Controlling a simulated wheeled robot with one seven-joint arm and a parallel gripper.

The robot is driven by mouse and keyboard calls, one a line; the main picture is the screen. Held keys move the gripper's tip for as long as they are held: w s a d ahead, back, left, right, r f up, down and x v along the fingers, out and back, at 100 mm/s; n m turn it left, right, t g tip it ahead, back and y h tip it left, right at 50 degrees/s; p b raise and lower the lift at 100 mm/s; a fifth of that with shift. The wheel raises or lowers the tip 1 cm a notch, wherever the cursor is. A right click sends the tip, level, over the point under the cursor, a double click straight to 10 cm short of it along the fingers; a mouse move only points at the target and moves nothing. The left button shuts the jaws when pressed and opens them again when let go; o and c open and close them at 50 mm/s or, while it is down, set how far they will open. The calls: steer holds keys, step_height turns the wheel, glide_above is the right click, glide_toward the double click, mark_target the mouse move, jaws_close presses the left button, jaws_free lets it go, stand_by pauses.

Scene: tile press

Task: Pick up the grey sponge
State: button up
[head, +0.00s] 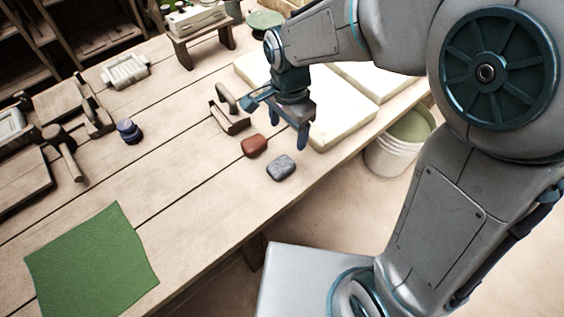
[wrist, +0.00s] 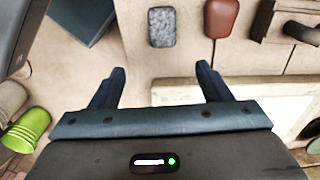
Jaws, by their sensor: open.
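The grey sponge (head: 281,167) lies flat on the wooden table near its front edge, just right of a red-brown block. It also shows in the wrist view (wrist: 162,27), at the top, ahead of the fingertips and between their lines. My gripper (head: 278,117) is in the air above the table, beyond the sponge and near the pale slabs. In the wrist view its two fingers (wrist: 160,82) are spread apart with nothing between them.
The red-brown block (head: 254,146) lies close beside the sponge. A wooden tool with a handle (head: 229,119) stands behind it. Pale slabs (head: 345,118) lie under and right of my gripper. A white bucket (head: 398,150) stands off the table's edge. A green mat (head: 90,262) lies front left.

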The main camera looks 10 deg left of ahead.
mark_target(283, 163)
steer(key=f, duration=0.4)
steer(key=f+b, duration=0.1)
steer(key=f, duration=0.4)
steer(key=a+f, duration=0.1)
steer(key=f, duration=0.4)
steer(key=shift+s+f, duration=0.15)
steer(key=shift+f, duration=0.05)
steer(key=c, duration=1.1)
